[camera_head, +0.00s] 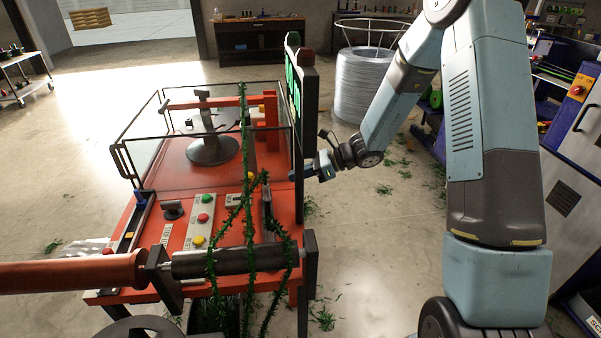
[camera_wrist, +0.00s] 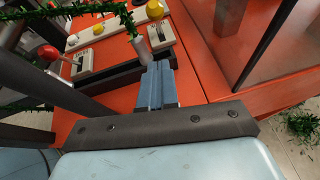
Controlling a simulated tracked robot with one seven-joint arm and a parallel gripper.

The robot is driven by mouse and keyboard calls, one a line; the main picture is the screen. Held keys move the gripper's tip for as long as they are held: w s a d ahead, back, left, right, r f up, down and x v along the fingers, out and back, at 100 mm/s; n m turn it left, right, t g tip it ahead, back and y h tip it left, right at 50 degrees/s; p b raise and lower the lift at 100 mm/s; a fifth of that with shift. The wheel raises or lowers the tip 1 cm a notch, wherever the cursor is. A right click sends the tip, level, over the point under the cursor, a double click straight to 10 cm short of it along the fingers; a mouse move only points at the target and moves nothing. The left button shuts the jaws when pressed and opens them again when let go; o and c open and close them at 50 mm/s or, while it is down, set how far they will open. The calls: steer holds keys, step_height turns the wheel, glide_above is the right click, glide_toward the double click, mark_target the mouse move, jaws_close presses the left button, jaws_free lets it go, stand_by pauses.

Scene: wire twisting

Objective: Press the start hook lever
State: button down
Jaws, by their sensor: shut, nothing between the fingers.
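The orange machine (camera_head: 180,178) stands left of my arm in the head view, with its control panel in front. My gripper (camera_head: 300,173) is at the machine's right side, beside the dark upright frame. In the wrist view my gripper (camera_wrist: 156,72) has its blue fingers together and empty, over the orange top. A short grey cylindrical lever (camera_wrist: 143,50) is just beyond the fingertips; I cannot tell whether they touch. A lever with a red ball (camera_wrist: 47,52) is at the left, and a yellow ball (camera_wrist: 155,10) is at the top. I cannot tell which one is the start hook lever.
Green garland strands (camera_head: 248,215) hang over the dark roller (camera_head: 225,262). The dark frame with green panels (camera_head: 300,100) rises close to my gripper. A white wire coil (camera_head: 362,85) stands behind. The floor right of the machine is mostly clear, with green scraps.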

steer(key=x, duration=0.6)
steer(key=shift+a, duration=0.15)
steer(key=shift+a+r, duration=0.2)
steer(key=shift+a, duration=0.35)
steer(key=shift+a+r, duration=0.15)
steer(key=shift+a, duration=0.35)
steer(key=shift+a+r, duration=0.25)
steer(key=shift+a, duration=0.6)
steer(key=shift+d+r, duration=0.1)
steer(key=shift+r, duration=0.1)
